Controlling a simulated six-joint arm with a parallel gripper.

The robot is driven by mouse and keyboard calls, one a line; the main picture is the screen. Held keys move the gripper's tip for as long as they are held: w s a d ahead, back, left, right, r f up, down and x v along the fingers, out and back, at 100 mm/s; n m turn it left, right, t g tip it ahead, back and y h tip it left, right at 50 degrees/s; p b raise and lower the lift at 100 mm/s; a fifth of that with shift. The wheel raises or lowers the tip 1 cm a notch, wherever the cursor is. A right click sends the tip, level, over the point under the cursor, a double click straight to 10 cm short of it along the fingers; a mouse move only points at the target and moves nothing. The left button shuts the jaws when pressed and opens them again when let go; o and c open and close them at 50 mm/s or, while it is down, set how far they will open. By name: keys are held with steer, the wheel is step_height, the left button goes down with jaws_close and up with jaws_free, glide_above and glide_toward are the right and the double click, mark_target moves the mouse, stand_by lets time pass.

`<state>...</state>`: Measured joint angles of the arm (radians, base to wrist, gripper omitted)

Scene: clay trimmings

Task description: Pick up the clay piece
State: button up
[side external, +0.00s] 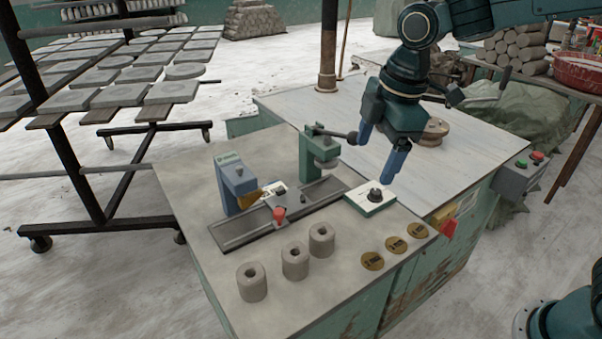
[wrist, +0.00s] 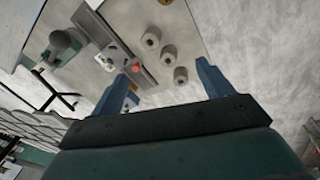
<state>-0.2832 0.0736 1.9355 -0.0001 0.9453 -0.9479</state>
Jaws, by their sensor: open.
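Three grey clay pieces stand in a row at the front of the bench, each a short cylinder with a hole in its top: a left one (side external: 252,282), a middle one (side external: 295,261) and a right one (side external: 321,240). All three also show in the wrist view, beyond the fingertips, one of them here (wrist: 168,55). My gripper (side external: 381,157) is open and empty, with blue fingers apart. It hangs above the right part of the bench, up and to the right of the clay pieces. In the wrist view, my gripper (wrist: 166,72) has nothing between its fingers.
A metal fixture with a rail (side external: 250,222), a blue block (side external: 235,183) and a green clamp (side external: 318,154) stands behind the pieces. A white box with a knob (side external: 371,201) and several brass discs (side external: 396,244) lie to the right. The bench front between pieces and discs is clear.

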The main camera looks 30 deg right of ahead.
steer(key=w+a+f+n+g, duration=0.1)
steer(key=w+a+f+n, duration=0.3)
steer(key=w+a+f, duration=0.15)
steer(key=n+g, duration=0.1)
steer(key=n, duration=0.4)
glide_above(295, 255)
step_height(295, 255, down, 7)
steer(key=shift+r+h, duration=0.15)
steer(key=shift+h, duration=0.15)
steer(key=shift+f, duration=4.3)
steer(key=shift+d+f, duration=0.1)
steer(key=shift+f, duration=2.5)
steer(key=c, duration=1.2)
